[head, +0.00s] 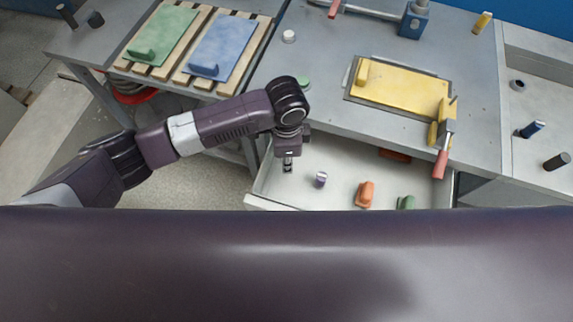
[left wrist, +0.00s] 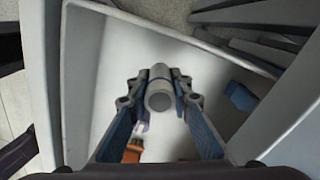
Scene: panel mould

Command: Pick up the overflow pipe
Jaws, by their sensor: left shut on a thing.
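The overflow pipe, a plain light-grey cylinder (left wrist: 159,96), is between the fingers of my left gripper (left wrist: 160,88) in the left wrist view. The fingers are shut on it from both sides, and its round end faces the camera. In the head view my left gripper (head: 288,165) points down into the left part of the open drawer (head: 310,155). The pipe is mostly hidden there by the gripper, and I cannot tell whether it touches the drawer floor. My right gripper is not in view.
A purple-and-white cylinder (head: 320,180), an orange piece (head: 365,194) and a green piece (head: 406,202) are in the drawer. A yellow panel (head: 400,85) lies on the table above it. A red-handled clamp (head: 441,160) hangs at the table edge. The drawer's left wall (head: 264,170) is close to the gripper.

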